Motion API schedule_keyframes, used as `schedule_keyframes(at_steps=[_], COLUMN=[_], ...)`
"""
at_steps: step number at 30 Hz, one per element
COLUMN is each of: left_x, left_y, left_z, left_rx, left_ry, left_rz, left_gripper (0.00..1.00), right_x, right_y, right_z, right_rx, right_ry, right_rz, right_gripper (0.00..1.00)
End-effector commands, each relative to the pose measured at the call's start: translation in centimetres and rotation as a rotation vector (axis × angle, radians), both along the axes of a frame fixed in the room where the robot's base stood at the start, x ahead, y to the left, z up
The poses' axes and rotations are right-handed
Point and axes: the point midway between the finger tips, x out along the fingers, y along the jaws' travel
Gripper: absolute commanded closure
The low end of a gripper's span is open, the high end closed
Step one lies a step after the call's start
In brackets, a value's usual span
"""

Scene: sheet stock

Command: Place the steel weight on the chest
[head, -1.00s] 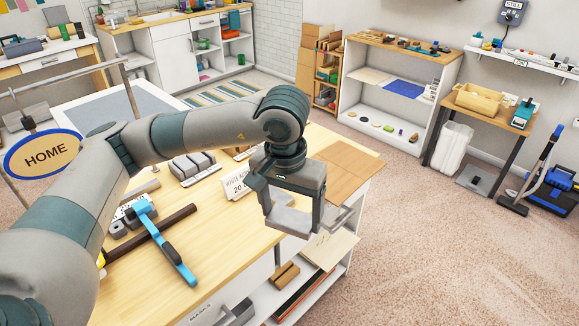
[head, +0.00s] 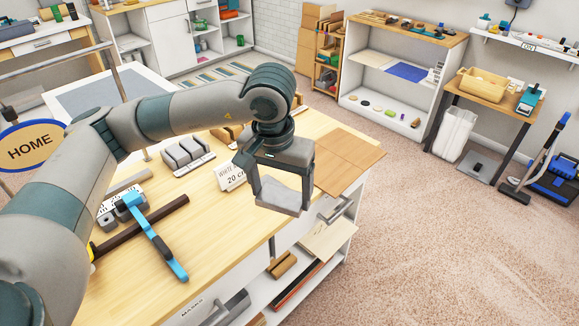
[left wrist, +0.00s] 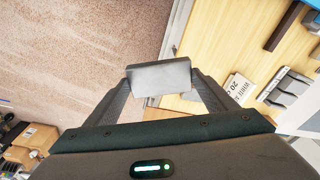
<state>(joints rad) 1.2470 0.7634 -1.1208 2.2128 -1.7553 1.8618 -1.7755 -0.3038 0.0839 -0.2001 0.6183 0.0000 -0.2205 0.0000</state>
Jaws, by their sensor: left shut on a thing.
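My left gripper (head: 281,200) is shut on a plain grey block, the steel weight (head: 281,194). It holds the weight in the air at the right front edge of the wood-topped bench with white drawers (head: 255,248), which appears to be the chest. In the left wrist view the weight (left wrist: 158,78) sits between the fingertips, with carpet to the left and the wooden top (left wrist: 228,45) to the right. A brown sheet (head: 345,160) lies on the top's right end. My right gripper is not in view.
On the bench top are a blue-handled tool (head: 158,240), a dark bar (head: 150,225), a grey slotted holder (head: 187,154) and a small white sign (head: 230,177). A drawer handle (head: 338,208) projects at the right end.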

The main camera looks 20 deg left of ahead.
Motion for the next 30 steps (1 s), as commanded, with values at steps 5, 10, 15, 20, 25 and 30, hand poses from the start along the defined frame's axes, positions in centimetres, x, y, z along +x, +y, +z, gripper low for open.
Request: schedule_keyframes(at_steps=[5, 10, 15, 20, 25, 30], left_x=[0.6, 1.2, 1.6, 1.8, 1.8, 1.8], left_y=[0.7, 2.2, 3.9, 5.0, 5.3, 5.2], left_z=[-1.3, -3.3, -5.2, -6.2, -6.5, -6.4], left_rx=[-0.007, -0.010, -0.008, -0.003, -0.001, -0.001], left_ry=[-0.003, -0.004, -0.003, -0.001, -0.001, -0.001], left_rz=[0.070, 0.180, 0.293, 0.360, 0.379, 0.378], left_gripper=[0.76, 0.76, 0.76, 0.76, 0.76, 0.76], right_x=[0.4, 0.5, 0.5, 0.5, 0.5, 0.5], right_y=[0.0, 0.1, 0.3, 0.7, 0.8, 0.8], right_z=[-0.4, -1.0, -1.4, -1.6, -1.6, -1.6], right_rx=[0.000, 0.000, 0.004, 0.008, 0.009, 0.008], right_ry=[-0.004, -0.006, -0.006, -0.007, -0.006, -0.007], right_rz=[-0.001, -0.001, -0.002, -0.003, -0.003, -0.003], right_gripper=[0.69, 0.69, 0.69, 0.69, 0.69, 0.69])
